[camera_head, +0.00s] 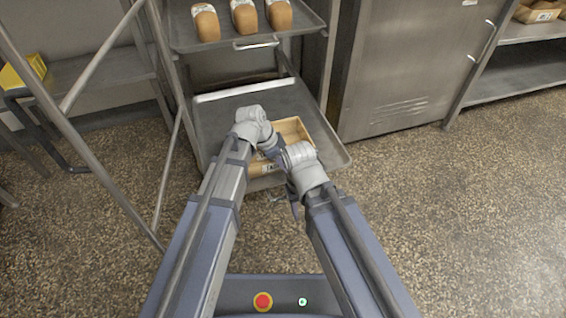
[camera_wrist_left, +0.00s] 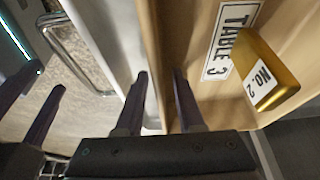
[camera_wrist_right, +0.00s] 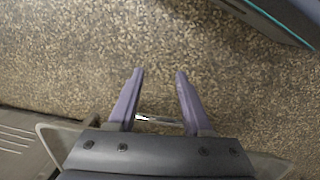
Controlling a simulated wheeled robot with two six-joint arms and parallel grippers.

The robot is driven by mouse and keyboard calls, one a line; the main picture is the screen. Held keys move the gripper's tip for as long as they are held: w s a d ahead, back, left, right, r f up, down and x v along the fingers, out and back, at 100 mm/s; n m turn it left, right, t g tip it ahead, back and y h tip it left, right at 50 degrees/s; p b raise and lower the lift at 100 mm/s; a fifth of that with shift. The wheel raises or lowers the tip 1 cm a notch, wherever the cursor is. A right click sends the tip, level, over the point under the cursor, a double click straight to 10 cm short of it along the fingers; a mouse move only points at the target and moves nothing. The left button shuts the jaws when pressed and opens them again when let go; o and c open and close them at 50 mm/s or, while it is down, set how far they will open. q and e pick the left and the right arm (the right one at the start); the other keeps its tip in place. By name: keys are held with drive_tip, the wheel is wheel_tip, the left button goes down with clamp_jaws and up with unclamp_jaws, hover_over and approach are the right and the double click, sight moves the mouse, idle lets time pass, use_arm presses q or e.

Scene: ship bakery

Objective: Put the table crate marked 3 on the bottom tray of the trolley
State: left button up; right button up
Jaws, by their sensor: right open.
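The wooden crate (camera_head: 292,128) is in or just above the bottom tray (camera_head: 215,120) of the trolley, near its front edge, partly hidden by my arms. In the left wrist view the crate (camera_wrist_left: 190,40) bears a TABLE 3 label. A gold loaf-shaped block (camera_wrist_left: 268,62) marked NO. 2 lies in it. My left gripper (camera_wrist_left: 158,78) has its fingers on both sides of the crate's wall, closed in on it. My right gripper (camera_head: 295,207) is open and empty in front of the tray; its fingers (camera_wrist_right: 159,75) show bare floor between them.
The trolley's upper tray (camera_head: 290,38) holds three loaves (camera_head: 244,17). Trolley posts (camera_head: 158,60) stand at the left. A steel cabinet (camera_head: 400,70) is right of the trolley, with a shelf (camera_head: 515,75) beyond. The speckled floor (camera_head: 460,210) at the right is clear.

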use_arm(q)
drive_tip(key=shift+p+v, duration=0.8)
drive_tip(key=p+v, duration=1)
drive_tip(key=shift+a+r, duration=0.1)
drive_tip(key=shift+r, duration=0.3)
drive_tip(key=s+a+f+n+g+y, duration=0.1)
drive_tip(key=s+n+y, duration=0.4)
drive_tip(key=s+n, duration=0.5)
drive_tip(key=s+a, duration=0.1)
drive_tip(key=s, duration=0.3)
drive_tip(key=shift+s+f+n+g+y, duration=0.2)
drive_tip(key=shift+f+n+g+y, duration=0.1)
drive_tip(key=shift+f, duration=0.05)
